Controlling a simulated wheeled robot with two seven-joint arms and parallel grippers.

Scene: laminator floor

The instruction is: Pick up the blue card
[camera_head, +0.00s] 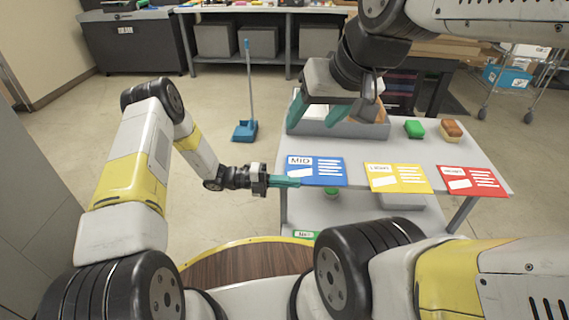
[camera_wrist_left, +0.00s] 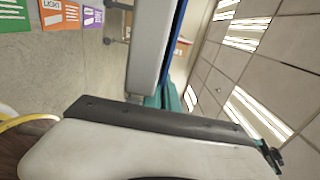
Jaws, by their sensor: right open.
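The blue card (camera_head: 328,172), with a white label and white lines, lies flat at the front left of the grey table. My left gripper (camera_head: 297,182) is at the card's left edge, its teal fingertips meeting that edge. In the left wrist view a blue strip (camera_wrist_left: 177,32), apparently the card edge-on, runs down to my teal fingers (camera_wrist_left: 166,97); whether they are closed on it is unclear. My right gripper (camera_head: 317,112) is open, pointing down over the grey bin behind the card, with nothing seen between its fingers.
A yellow card (camera_head: 405,178) and a red card (camera_head: 480,181) lie to the right along the same table (camera_head: 385,152). A grey bin (camera_head: 350,129) stands behind the blue card.

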